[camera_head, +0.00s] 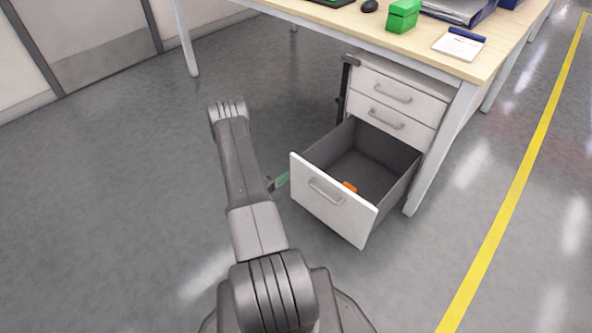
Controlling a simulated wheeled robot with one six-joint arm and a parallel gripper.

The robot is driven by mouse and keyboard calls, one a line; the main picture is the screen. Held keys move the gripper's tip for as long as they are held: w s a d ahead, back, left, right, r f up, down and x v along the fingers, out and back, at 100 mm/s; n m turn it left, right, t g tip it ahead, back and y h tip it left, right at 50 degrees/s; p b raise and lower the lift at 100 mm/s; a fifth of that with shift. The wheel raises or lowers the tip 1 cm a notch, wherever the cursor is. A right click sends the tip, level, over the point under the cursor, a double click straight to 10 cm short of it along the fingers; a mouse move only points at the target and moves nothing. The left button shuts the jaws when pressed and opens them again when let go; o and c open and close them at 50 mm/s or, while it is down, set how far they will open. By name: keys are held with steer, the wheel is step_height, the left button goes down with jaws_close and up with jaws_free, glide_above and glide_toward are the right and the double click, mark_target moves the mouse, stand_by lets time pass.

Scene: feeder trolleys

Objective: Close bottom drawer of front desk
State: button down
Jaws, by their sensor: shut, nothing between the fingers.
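The bottom drawer (330,196) of the white cabinet under the desk is pulled far out. Its white front panel with a grey bar handle (326,191) faces me, and its dark inside shows. My gripper (283,179) shows only in small part, as a dark piece with a green tip just left of the front panel's left edge. It is shut and holds nothing. I cannot tell whether it touches the panel. My arm hides part of the floor left of the drawer.
Two upper drawers (396,108) are shut. The wooden desk top (440,35) bears a green box (403,15), a notepad (459,46), a mouse (369,6) and binders. A white desk leg (440,150) stands right of the drawer. Grey floor is open in front and to the left.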

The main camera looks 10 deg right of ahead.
mark_target(302, 164)
steer(key=b+x, duration=0.1)
steer(key=x, duration=0.5)
steer(key=shift+w+d, duration=0.15)
steer(key=shift+d, duration=0.15)
steer(key=shift+w, duration=0.1)
